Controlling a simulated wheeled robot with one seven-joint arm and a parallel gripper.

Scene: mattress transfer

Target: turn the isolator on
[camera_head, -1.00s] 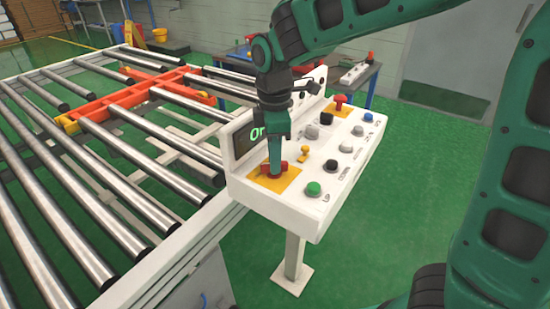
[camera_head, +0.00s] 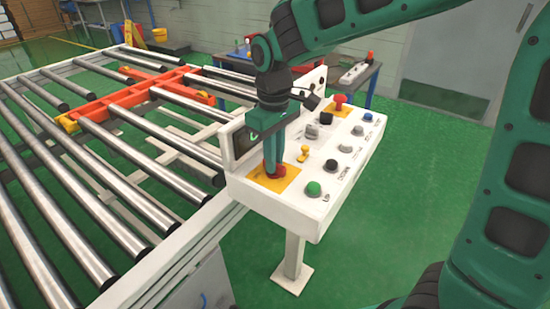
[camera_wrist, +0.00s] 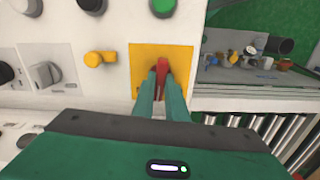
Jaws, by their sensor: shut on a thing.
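The isolator (camera_wrist: 162,66) is a red rotary handle on a yellow square plate (camera_wrist: 180,56) at the near left corner of the white control panel (camera_head: 318,205). In the head view the red isolator (camera_head: 281,171) shows only partly, beside my fingertips. My gripper (camera_head: 273,172) points down at it and is shut on the handle. In the wrist view my green fingers (camera_wrist: 162,84) sit on both sides of the red handle, which lies along the view's vertical. The fingers hide its lower part. The small panel display is mostly covered by my gripper.
A yellow switch (camera_head: 304,153), a green button (camera_head: 313,189) and several black, grey and blue knobs stand close by. A red emergency button (camera_head: 340,101) sits at the panel's far end. The roller conveyor (camera_head: 110,150) adjoins on the left. Green floor on the right is free.

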